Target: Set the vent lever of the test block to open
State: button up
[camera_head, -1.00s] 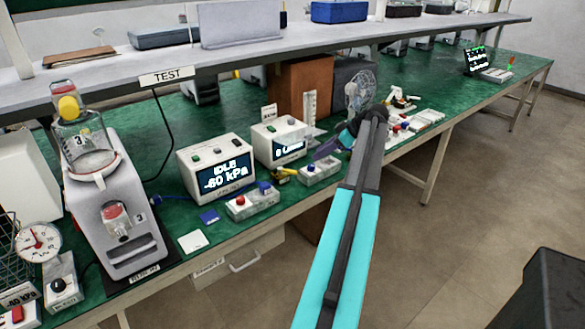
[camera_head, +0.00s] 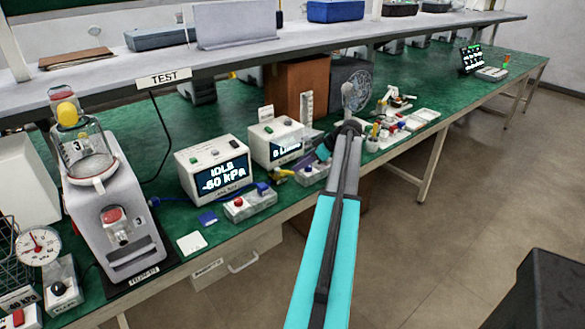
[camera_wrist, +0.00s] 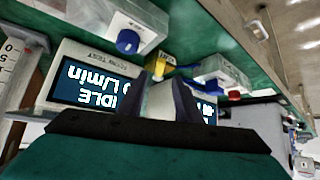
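The vent lever is a small yellow handle (camera_head: 279,174) low at the bench front, between the two display boxes. In the wrist view, which is upside down, the yellow lever (camera_wrist: 161,69) shows just beyond my fingertips, beside a small label. Its exact setting is too small to read. My gripper (camera_head: 322,152) is to the right of the lever in the head view, partly hidden by my arm. In the wrist view my gripper (camera_wrist: 160,85) has its two dark fingers apart, with nothing held between them.
The left display box (camera_head: 216,168) reads IDLE, -60 kPa. The right display box (camera_head: 277,142) stands beside it. A grey block with a red button (camera_head: 249,203) is left of the lever, and a similar block (camera_head: 311,174) is right of it. A shelf (camera_head: 270,58) overhangs the bench.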

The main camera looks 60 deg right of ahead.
aim_at(285, 173)
jog(key=shift+p+x, duration=0.45)
jog(key=shift+x, duration=2.1)
grip_shut()
